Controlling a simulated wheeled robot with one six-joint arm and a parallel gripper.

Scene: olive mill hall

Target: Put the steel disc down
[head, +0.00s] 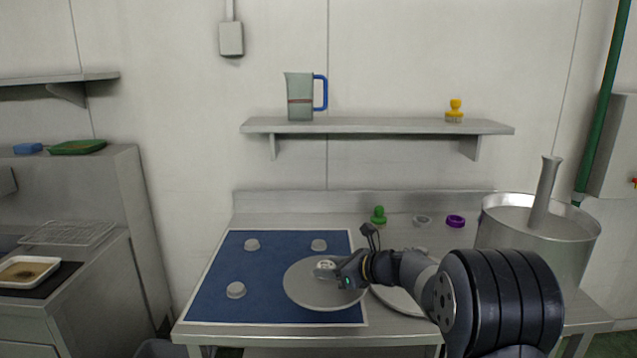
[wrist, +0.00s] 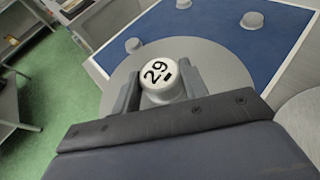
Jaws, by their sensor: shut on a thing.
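The steel disc (head: 305,292) is a round, flat grey plate with a white knob (wrist: 161,78) marked 29 at its middle. My gripper (head: 330,271) is shut on this knob, with one finger on each side of it in the wrist view (wrist: 160,88). The disc looks about level and covers the front right part of a blue mat (head: 215,290) with a pale border. I cannot tell whether it touches the mat or hangs just above it. The near part of the disc is hidden by my gripper in the wrist view.
Three grey knobs stand on the mat: back left (head: 251,245), back right (head: 319,245) and front left (head: 236,290). Another pale round plate (head: 394,297) lies right of the mat, partly behind my arm. A large steel pot (head: 548,257) stands at right.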

